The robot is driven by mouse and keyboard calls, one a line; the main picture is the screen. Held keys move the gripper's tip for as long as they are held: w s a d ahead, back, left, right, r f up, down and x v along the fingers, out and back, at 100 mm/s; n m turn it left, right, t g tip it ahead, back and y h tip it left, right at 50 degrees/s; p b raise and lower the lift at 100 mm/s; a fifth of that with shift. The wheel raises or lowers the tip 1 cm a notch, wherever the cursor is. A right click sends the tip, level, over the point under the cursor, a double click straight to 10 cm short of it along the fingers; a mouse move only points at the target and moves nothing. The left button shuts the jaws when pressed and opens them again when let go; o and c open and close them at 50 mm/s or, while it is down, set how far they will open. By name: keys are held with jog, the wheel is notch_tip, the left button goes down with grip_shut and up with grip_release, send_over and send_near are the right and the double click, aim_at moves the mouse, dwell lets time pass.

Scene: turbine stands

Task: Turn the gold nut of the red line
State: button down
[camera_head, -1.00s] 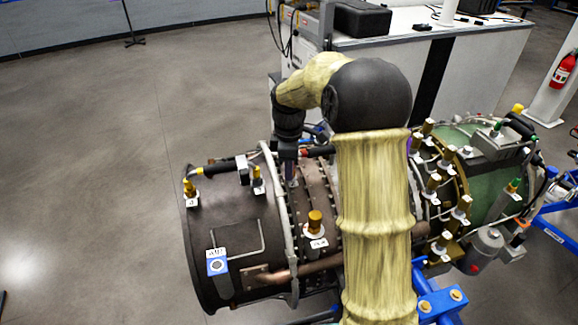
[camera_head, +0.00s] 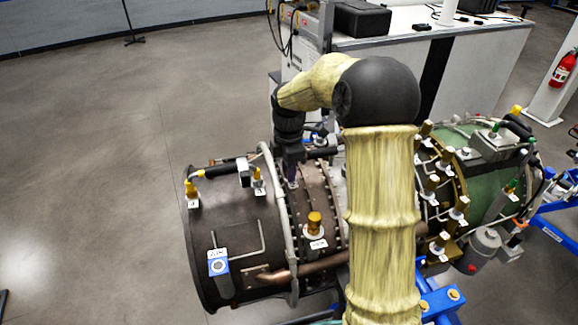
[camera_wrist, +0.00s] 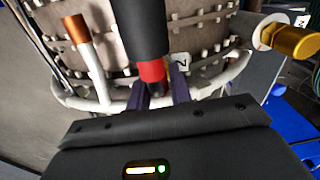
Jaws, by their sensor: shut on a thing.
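The red line shows in the wrist view as a thick black tube with a red band (camera_wrist: 152,72) at its lower end. My gripper (camera_wrist: 160,92) has its two dark fingers closed around the fitting just below that band. The gold nut there is mostly hidden by the fingers and the band, and its turn angle cannot be told. In the head view my gripper (camera_head: 292,180) points down at the top of the brown engine casing (camera_head: 235,230), beside the pale ring pipe. My arm hides part of the engine there.
Another gold fitting (camera_head: 314,222) stands on the casing, close to the right of my gripper. Two smaller yellow fittings (camera_head: 191,188) are at the left. A large gold nut (camera_wrist: 290,40) and a copper-ended pipe (camera_wrist: 78,35) flank the line in the wrist view.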

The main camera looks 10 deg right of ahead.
jog(key=shift+r+n, duration=0.1)
jog(key=shift+n, duration=0.6)
jog(key=c, duration=1.3)
grip_release()
jog(key=shift+o, duration=0.3)
jog(key=shift+r, duration=0.5)
notch_tip(320, 180, up, 16)
jog(key=b, duration=0.2)
jog(key=shift+r+b, duration=0.15)
jog(key=shift+b, duration=0.25)
